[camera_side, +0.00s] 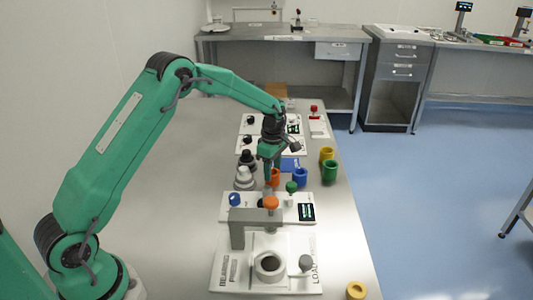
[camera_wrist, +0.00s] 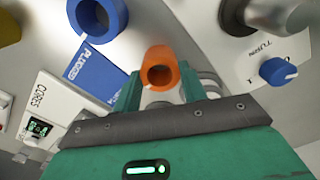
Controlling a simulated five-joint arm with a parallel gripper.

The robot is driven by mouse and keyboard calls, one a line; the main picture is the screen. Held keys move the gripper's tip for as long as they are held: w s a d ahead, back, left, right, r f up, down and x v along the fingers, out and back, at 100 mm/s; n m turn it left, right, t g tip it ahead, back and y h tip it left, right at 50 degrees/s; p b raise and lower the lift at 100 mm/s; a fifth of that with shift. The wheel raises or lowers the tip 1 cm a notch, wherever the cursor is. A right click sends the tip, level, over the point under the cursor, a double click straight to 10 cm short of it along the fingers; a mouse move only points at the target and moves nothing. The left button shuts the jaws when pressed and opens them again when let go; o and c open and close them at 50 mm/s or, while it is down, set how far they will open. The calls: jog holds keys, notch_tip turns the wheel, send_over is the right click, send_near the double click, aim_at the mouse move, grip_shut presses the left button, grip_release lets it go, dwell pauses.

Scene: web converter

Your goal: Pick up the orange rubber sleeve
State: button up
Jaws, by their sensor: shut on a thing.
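The orange rubber sleeve (camera_wrist: 158,54) is a short hollow ring with its open end facing the wrist camera. My gripper (camera_wrist: 160,88) is shut on it, with one green finger on each side. In the side view my gripper (camera_side: 270,166) points down over the table, and the orange sleeve (camera_side: 274,178) shows at its tips. The sleeve's lower end is hard to make out there, so I cannot tell whether it touches anything.
An orange knob (camera_side: 271,202) tops the grey bracket (camera_side: 240,228) just in front. A blue ring (camera_side: 300,177), a green ring (camera_side: 329,172) and a yellow ring (camera_side: 326,154) stand to the right. A white ring holder (camera_side: 270,265) sits nearer. The table's left side is clear.

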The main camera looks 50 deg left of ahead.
jog(key=shift+r, duration=0.15)
jog(key=shift+r, duration=2.85)
